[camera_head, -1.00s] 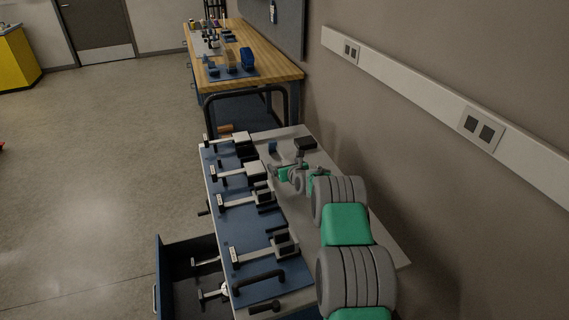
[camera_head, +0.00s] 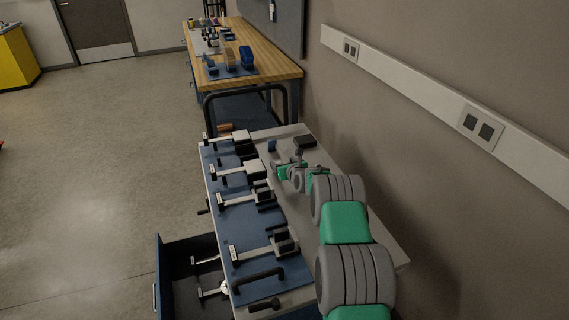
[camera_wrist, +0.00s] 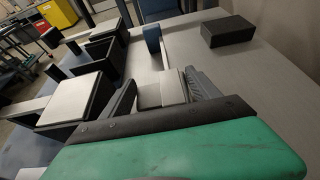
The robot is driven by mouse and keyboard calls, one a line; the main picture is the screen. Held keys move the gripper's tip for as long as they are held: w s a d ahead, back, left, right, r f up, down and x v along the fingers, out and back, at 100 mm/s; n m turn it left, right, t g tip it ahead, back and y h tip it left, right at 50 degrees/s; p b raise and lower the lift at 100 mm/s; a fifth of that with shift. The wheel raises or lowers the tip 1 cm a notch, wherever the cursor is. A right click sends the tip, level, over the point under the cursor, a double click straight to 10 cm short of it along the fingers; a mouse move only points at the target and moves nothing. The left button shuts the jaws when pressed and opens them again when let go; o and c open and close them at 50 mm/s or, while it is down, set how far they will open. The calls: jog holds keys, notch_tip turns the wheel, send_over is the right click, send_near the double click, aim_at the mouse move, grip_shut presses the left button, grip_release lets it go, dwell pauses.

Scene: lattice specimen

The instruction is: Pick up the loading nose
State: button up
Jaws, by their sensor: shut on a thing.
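My gripper (camera_wrist: 164,91) is low over the right part of the bench top, its dark fingers closed on a pale grey block with two visible faces. I take this block to be the loading nose (camera_wrist: 150,94); its lower part is hidden by the gripper body. In the head view my gripper (camera_head: 283,170) is small beside the row of fixtures, and the held piece cannot be made out clearly there. I cannot tell whether the piece still touches the bench.
The grey bench top (camera_head: 298,220) carries a blue mat (camera_head: 240,228) with several black-and-white fixtures on the left. A blue rounded piece (camera_wrist: 152,38) and a black box (camera_wrist: 228,32) stand beyond my gripper. An open drawer (camera_head: 180,275) juts out at the front left.

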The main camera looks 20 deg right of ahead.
jog(key=c, duration=0.6)
jog(key=shift+r, duration=0.15)
jog(key=shift+c, duration=0.2)
jog(key=shift+r, duration=0.1)
jog(key=shift+w+r, duration=0.1)
jog(key=shift+r, duration=0.25)
jog(key=r, duration=0.1)
jog(key=r+b, duration=0.1)
jog(key=r, duration=0.1)
jog(key=shift+a, duration=0.3)
jog(key=s+a+r+p, duration=0.8)
jog(key=a+r, duration=0.1)
jog(key=a, duration=0.1)
jog(key=shift+s+a+r, duration=0.15)
jog(key=shift+a, duration=0.25)
